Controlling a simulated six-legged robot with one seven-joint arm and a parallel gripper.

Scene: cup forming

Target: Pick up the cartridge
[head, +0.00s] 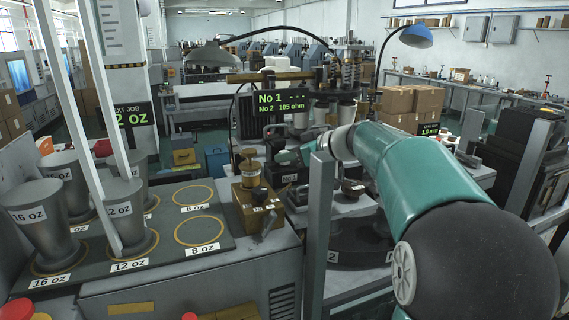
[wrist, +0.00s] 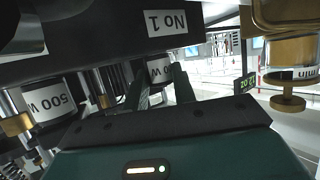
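In the wrist view, which looks upside down, my gripper (wrist: 159,82) has its two dark fingers apart. A cylinder with a white label ending in "0 W" (wrist: 159,68), apparently a cartridge, shows between and beyond the fingertips. I see no clear contact between fingers and cylinder. A second cylinder labelled "500 W" (wrist: 47,104) is to the left, with metal and brass parts beside it. In the head view my teal arm reaches in from the right; a grey post partly covers its end, and the fingers cannot be made out there.
A dark bar labelled "No 1" (wrist: 166,23) is close to the fingers in the wrist view. A brass fixture (wrist: 290,65) stands at right. In the head view, a grey upright post (head: 318,230) stands close to my arm. Cup moulds (head: 48,220) stand on the left bench.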

